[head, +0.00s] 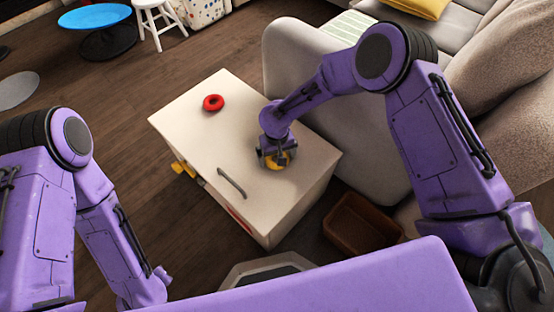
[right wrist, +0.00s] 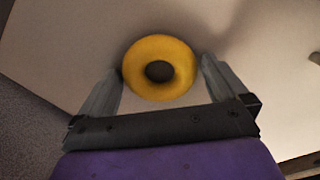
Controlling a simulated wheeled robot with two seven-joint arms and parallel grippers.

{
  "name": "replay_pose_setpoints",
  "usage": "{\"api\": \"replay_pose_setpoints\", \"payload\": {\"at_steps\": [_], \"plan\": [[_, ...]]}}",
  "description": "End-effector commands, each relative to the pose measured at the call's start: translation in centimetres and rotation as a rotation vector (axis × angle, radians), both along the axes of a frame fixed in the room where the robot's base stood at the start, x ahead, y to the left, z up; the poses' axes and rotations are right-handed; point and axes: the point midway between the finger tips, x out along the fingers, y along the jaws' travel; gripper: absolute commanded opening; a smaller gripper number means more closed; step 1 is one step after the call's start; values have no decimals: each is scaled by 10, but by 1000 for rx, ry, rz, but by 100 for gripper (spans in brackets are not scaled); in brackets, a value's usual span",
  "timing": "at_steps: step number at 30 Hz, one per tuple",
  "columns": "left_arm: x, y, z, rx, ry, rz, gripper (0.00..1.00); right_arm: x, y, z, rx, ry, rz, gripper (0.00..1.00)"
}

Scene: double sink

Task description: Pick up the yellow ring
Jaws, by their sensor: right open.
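The yellow ring (right wrist: 138,80) lies flat on the top of a cream cabinet, and in the head view the yellow ring (head: 288,157) is partly hidden by my right gripper (head: 274,157). In the right wrist view, my right gripper (right wrist: 160,82) is open, with one finger on each side of the ring near its front edge. I cannot tell whether the fingers touch it. My left arm comes in at the left of the head view, low beside the cabinet; its jaws do not show clearly.
A red ring (head: 213,103) lies on the cabinet top (head: 190,125), left of my right gripper. A dark handle (head: 232,184) sits near the cabinet's front. A grey sofa (head: 300,62) stands close behind and right. A brown box (head: 362,226) is on the floor at right.

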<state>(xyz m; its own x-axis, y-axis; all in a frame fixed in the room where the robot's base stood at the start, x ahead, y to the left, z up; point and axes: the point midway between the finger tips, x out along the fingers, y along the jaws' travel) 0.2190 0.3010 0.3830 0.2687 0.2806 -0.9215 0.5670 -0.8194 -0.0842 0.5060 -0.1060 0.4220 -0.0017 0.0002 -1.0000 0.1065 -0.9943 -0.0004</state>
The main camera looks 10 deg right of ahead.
Motion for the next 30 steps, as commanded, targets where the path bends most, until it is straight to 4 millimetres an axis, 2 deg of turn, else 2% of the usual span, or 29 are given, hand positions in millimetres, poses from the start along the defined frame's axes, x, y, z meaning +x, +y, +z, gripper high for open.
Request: {"api": "replay_pose_setpoints", "payload": {"at_steps": [5,6,8,9,10,20,23,26,30], "plan": [[0,0,0,0,0,0,48,0,0,0,0,-1,-1,100],[0,0,0,0,0,0,48,0,0,0,0,-1,-1,94],[0,0,0,0,0,0,48,0,0,0,0,-1,-1,74],[0,0,0,0,0,0,48,0,0,0,0,-1,-1,61],[0,0,0,0,0,0,48,0,0,0,0,-1,-1,55],[0,0,2,0,0,0,48,0,0,4,0,-2,-1,55],[0,0,5,0,0,0,48,1,0,14,0,-3,-1,55],[0,0,10,0,0,0,48,1,0,32,0,-4,-2,55],[0,0,16,0,0,0,48,9,19,59,0,-5,1,55]]}}
